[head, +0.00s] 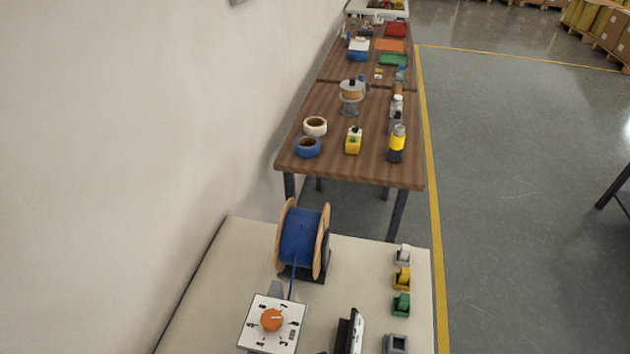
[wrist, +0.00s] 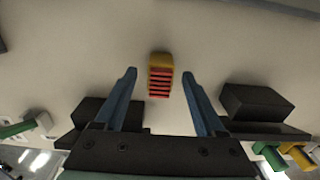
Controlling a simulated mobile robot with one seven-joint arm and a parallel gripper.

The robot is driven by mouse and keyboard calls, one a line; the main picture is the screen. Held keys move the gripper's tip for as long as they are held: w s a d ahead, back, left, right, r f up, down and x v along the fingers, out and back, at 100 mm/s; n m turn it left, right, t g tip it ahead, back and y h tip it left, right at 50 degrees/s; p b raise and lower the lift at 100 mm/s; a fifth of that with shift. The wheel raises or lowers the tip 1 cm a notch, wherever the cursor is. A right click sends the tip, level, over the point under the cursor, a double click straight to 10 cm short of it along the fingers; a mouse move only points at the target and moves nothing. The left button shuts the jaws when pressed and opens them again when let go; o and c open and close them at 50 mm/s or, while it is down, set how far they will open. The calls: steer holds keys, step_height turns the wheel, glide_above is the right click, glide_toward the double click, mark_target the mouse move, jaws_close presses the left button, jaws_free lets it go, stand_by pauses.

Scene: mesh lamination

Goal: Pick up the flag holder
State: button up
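In the wrist view, a small yellow block with red stripes (wrist: 160,80) sits on a pale surface, between and slightly beyond the fingertips of my gripper (wrist: 159,73). It may be the flag holder; I cannot tell for sure. The blue fingers are spread apart, with a gap on each side of the block, and hold nothing. My gripper is not clearly seen in the head view, and I cannot pick out the striped block there.
The cream table (head: 220,270) holds a blue spool (head: 300,240), a dial box (head: 272,322), a black-and-white device (head: 350,330), and small white (head: 403,254), yellow (head: 402,279) and green (head: 401,304) holders along the right. A wooden table (head: 370,170) stands beyond. Open floor lies right.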

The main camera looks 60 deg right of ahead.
jaws_close()
steer(key=shift+r, duration=0.1)
